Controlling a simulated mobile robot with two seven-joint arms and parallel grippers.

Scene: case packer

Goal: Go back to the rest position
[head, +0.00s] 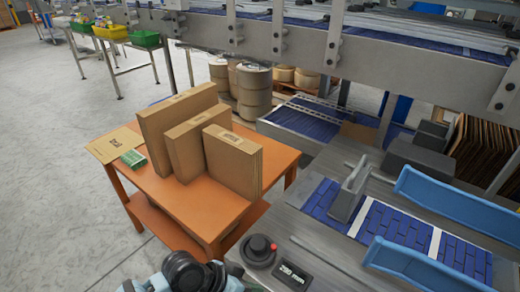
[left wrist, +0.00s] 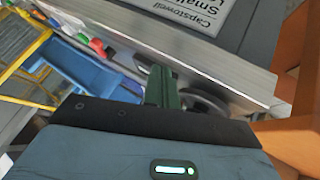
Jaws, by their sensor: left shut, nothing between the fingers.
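My left gripper (left wrist: 162,86) shows in the left wrist view, its dark fingers closed together with nothing between them. Beyond the fingers are a grey metal edge and a pale label panel (left wrist: 195,14) with printed text. In the head view, part of my left arm shows at the bottom edge, in front of the orange table (head: 205,207) and the machine. The fingertips cannot be made out there. My right gripper is in neither view.
Several cardboard cartons (head: 235,160) stand upright on the orange table, beside a small green-and-white pack (head: 133,159) and flat cardboard (head: 108,143). Open floor lies left.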

